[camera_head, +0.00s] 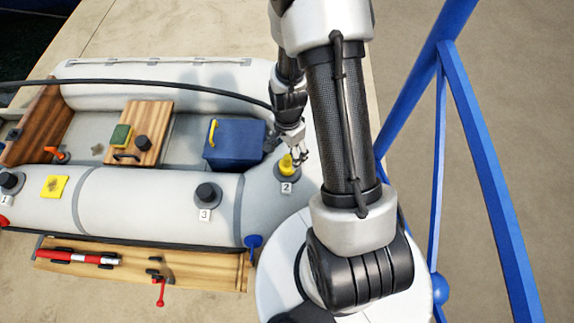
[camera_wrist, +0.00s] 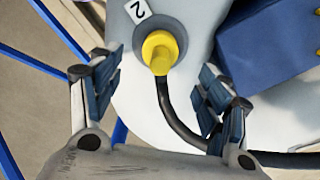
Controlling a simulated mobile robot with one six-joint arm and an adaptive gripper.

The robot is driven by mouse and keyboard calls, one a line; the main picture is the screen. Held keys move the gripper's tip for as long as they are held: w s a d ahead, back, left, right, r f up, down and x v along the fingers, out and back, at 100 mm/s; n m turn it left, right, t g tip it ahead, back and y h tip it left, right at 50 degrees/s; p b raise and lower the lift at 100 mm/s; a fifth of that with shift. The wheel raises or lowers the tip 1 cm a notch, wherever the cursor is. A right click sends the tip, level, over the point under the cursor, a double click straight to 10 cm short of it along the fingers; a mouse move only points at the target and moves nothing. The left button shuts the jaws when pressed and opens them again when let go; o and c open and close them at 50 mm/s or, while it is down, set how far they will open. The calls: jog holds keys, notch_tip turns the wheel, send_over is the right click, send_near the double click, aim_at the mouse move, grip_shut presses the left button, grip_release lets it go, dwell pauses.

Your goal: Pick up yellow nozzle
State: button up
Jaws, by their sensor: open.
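The yellow nozzle (camera_head: 287,163) sits upright on the inflatable boat's tube at the valve marked 2, in the head view. In the wrist view the yellow nozzle (camera_wrist: 160,50) stands in a dark round valve (camera_wrist: 178,31), with a black hose (camera_wrist: 168,108) running from it. My gripper (camera_head: 298,156) is right at the nozzle in the head view. In the wrist view my gripper (camera_wrist: 158,82) is open, its two fingers apart on either side, with the nozzle ahead between them. Neither finger appears to touch it.
The grey boat (camera_head: 150,205) holds a blue box (camera_head: 234,146) close to the left of the nozzle and a wooden seat (camera_head: 150,120). Another capped valve (camera_head: 207,194) is marked 3. A wooden board (camera_head: 200,277) lies in front. Blue railing (camera_head: 480,150) stands at the right.

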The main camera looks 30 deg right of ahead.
aim_at(288, 156)
notch_tip(288, 156, down, 4)
jog(key=shift+r+b, duration=0.1)
jog(key=shift+b, duration=0.35)
jog(key=f+b, duration=0.2)
jog(key=f, duration=0.3)
jog(key=shift+a, duration=0.2)
jog(key=c, duration=1.2)
jog(key=shift+o, duration=0.2)
jog(key=shift+r, duration=0.1)
